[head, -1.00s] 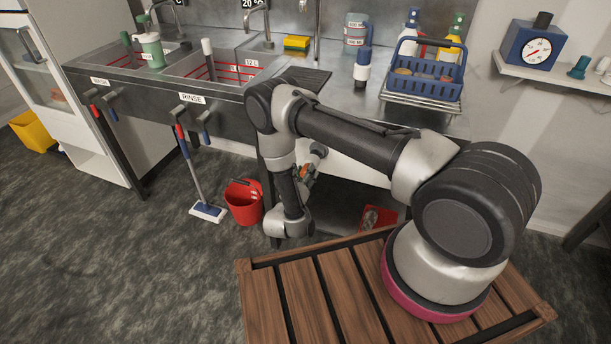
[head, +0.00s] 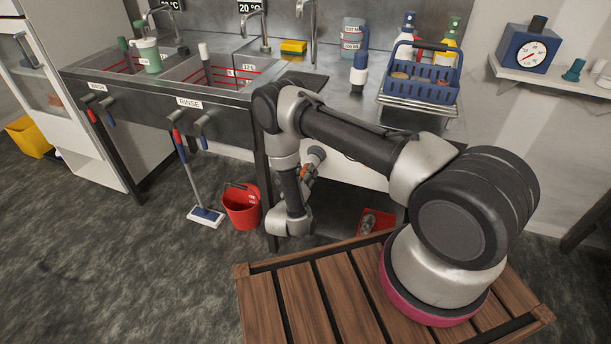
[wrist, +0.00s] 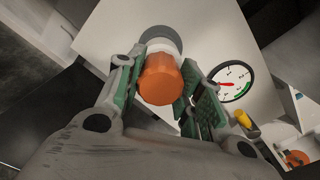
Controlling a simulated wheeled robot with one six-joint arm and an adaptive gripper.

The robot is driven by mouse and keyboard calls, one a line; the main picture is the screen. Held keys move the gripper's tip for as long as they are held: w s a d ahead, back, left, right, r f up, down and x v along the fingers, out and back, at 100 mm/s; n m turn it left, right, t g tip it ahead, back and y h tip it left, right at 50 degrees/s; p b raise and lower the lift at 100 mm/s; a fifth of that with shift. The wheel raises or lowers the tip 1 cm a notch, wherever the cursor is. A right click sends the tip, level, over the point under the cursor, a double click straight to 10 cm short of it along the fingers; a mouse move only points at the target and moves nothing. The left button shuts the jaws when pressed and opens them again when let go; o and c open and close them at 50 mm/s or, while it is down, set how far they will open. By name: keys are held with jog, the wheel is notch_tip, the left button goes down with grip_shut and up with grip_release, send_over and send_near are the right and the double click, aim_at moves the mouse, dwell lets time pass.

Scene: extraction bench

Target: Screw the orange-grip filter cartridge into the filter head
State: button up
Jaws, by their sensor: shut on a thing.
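In the wrist view, my gripper (wrist: 162,66) has its green-padded fingers on both sides of the orange-grip filter cartridge (wrist: 158,82) and is shut on it. The orange grip faces the camera. A white collar (wrist: 163,38) shows beyond it, then a grey round part (wrist: 158,31), likely the filter head, against a white panel. The cartridge lines up with it; I cannot tell whether its thread is engaged. In the head view, the orange grip (head: 304,172) is small and partly hidden by my arm, below a grey round part (head: 317,154) under the bench.
A dial gauge (wrist: 231,82) sits on the panel right of my fingers. A yellow-handled item (wrist: 243,119) is lower right. In the head view, a red bucket (head: 241,208) and a mop (head: 205,217) stand left of my arm. A blue basket (head: 420,84) is on the bench.

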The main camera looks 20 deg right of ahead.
jog(key=shift+w, duration=0.1)
jog(key=m, duration=0.9)
jog(key=o, duration=1.2)
jog(key=v, duration=1.2)
jog(key=shift+d, duration=0.1)
